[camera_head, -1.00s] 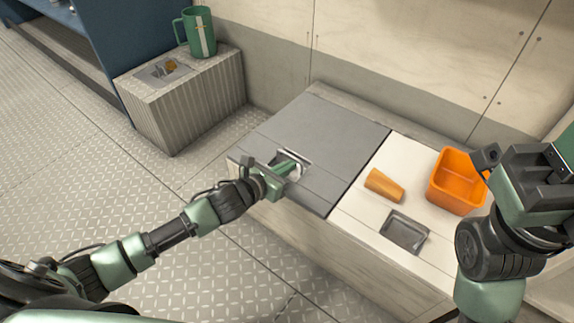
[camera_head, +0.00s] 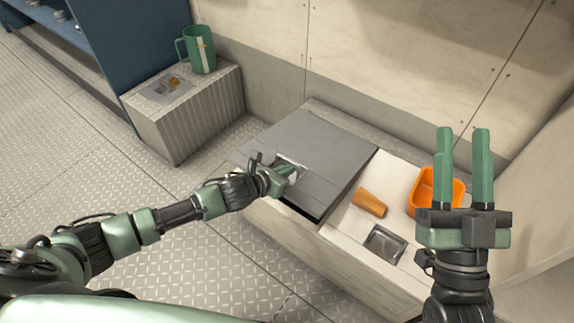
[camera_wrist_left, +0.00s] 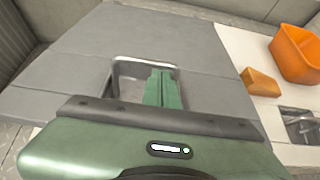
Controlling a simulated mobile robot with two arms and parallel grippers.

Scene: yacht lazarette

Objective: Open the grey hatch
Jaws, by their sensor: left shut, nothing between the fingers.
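The grey hatch (camera_head: 305,150) is the left lid on the low bench. Its front edge is raised slightly, with a dark gap below it. A recessed handle with a metal rim (camera_wrist_left: 145,62) is near its front edge. My left gripper (camera_head: 291,169) is shut with its fingers inside the handle recess; its fingertips also show in the left wrist view (camera_wrist_left: 162,73). How the fingers bear on the handle is partly hidden. My right gripper (camera_head: 464,132) is open and empty, raised at the right in front of the orange bin.
A ribbed box (camera_head: 190,125) with a green mug (camera_head: 203,50) stands at left. The wall is behind.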

